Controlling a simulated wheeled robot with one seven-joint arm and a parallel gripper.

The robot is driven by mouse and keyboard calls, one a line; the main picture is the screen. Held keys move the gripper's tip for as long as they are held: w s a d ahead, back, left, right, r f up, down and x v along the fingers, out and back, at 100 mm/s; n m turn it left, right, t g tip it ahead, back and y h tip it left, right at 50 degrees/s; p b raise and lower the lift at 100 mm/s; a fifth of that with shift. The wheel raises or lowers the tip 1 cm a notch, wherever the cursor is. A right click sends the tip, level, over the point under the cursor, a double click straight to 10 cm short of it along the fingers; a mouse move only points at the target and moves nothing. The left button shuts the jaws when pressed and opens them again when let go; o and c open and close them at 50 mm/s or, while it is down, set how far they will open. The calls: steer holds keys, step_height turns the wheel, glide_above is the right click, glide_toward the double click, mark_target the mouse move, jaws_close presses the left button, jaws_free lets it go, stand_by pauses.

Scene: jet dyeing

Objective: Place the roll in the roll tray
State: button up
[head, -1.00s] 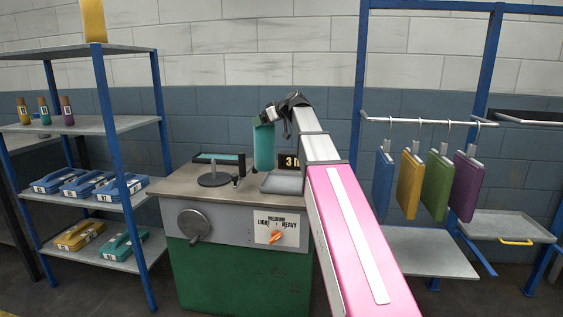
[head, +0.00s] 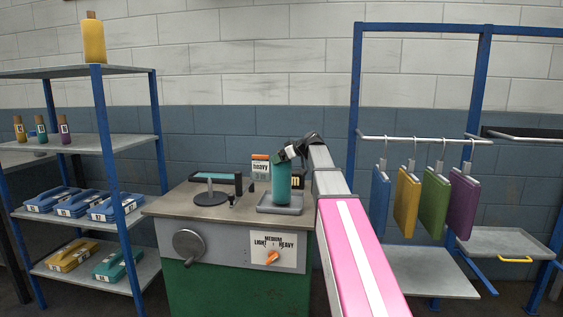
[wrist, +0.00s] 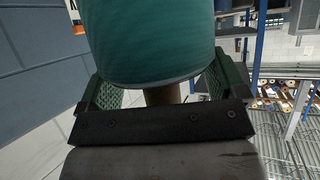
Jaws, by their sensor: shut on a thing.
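The teal roll (head: 281,186) is upright in the head view, at the right side of the green machine's top. My gripper (head: 284,156) is shut on its upper end. In the wrist view the roll (wrist: 152,40) fills the upper middle, and its brown core sits between the fingers of my gripper (wrist: 160,95). The grey roll tray (head: 280,209) lies on the machine top directly below the roll. The roll's lower end is over the tray; whether it touches the tray floor I cannot tell.
A dark stand with a teal top (head: 211,190) is left of the tray. A card reading "heavy" (head: 260,167) stands behind. A shelf rack (head: 98,175) is at left. Coloured panels hang from a rail (head: 425,138) at right.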

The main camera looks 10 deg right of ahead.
steer(key=shift+f, duration=0.65)
steer(key=o, duration=1.2)
steer(key=shift+f, duration=0.1)
steer(key=v, duration=1.2)
steer(key=shift+s, duration=0.1)
